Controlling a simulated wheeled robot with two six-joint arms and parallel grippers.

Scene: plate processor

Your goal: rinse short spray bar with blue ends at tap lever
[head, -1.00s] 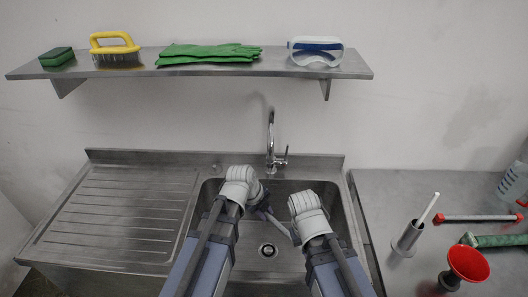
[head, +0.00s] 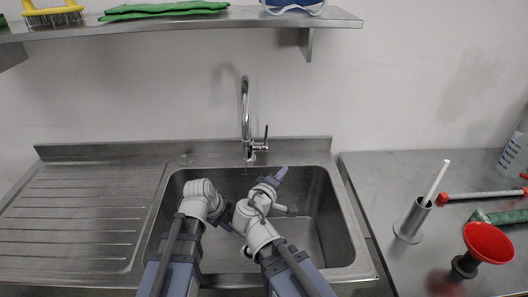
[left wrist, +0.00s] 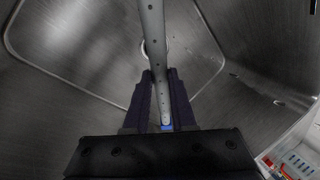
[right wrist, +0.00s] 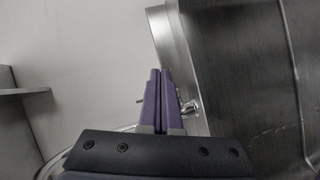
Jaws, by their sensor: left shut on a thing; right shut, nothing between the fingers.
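A grey perforated spray bar (left wrist: 152,30) runs lengthwise between the fingers of my left gripper (left wrist: 160,85) in the left wrist view. Its near end is blue (left wrist: 167,127); the far end is out of frame. In the head view my left gripper (head: 227,215) is over the sink, and the bar is largely hidden by my right arm. My right gripper (head: 283,172) is shut and empty, its purple fingertips just below and right of the tap lever (head: 266,134). The tap (head: 246,110) stands at the sink's back edge. The right wrist view shows the closed fingertips (right wrist: 160,75).
The steel sink (head: 325,215) is below both grippers, with a ribbed drainboard (head: 80,215) at left. On the right counter are a steel holder with a white rod (head: 411,222), a red-ended bar (head: 480,195), a green item (head: 500,216) and a red funnel (head: 488,242). A shelf (head: 345,19) hangs above.

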